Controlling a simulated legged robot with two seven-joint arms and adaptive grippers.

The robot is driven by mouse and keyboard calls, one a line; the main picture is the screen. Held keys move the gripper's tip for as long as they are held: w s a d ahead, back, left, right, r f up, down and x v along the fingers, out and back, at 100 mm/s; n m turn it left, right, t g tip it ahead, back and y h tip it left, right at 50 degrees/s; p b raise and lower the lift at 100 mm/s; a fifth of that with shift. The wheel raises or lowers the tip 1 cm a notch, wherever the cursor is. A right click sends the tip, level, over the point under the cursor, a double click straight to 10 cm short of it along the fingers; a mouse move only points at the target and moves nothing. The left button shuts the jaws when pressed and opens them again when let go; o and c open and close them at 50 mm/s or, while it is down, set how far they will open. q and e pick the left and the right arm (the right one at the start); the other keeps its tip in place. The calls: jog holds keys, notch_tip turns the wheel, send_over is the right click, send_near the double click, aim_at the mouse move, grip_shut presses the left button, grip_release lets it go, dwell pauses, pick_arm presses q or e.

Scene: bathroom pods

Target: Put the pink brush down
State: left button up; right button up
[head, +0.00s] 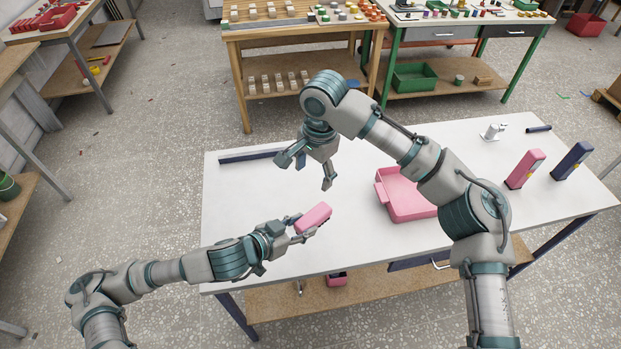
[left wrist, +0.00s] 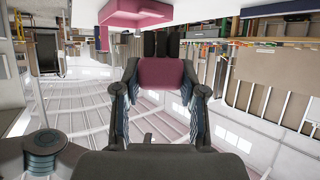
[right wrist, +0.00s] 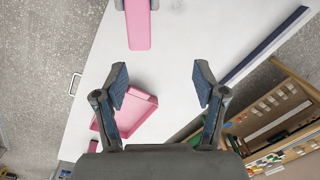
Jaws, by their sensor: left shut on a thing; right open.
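The pink brush (head: 313,217) is a pink block with a dark underside in the head view. My left gripper (head: 303,227) is shut on it and holds it over the near left part of the white table. The brush also shows between the fingers in the left wrist view (left wrist: 161,73) and at the top of the right wrist view (right wrist: 139,26). Whether it touches the table is hard to tell. My right gripper (head: 308,174) is open and empty above the table, behind the brush in the head view.
A pink tray (head: 396,207) stands on the white table (head: 250,190), right of the brush and partly behind my right arm. A pink upright block (head: 525,169) and a blue one (head: 572,161) stand at the right. A dark bar (head: 248,156) lies along the back left edge.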

aim_at(312, 211)
jog(key=shift+g+h, duration=0.3)
jog(key=shift+h, duration=0.3)
jog(key=f, duration=0.4)
jog(key=s+f, duration=0.1)
jog(key=f, duration=0.3)
jog(key=s+f, duration=0.1)
jog(key=f, duration=0.3)
jog(key=shift+a+f, duration=0.2)
jog(key=shift+f, duration=0.15)
pick_arm(q)
jog(key=shift+d, duration=0.1)
pick_arm(e)
jog(key=shift+d, duration=0.1)
jog(key=shift+c, duration=0.2)
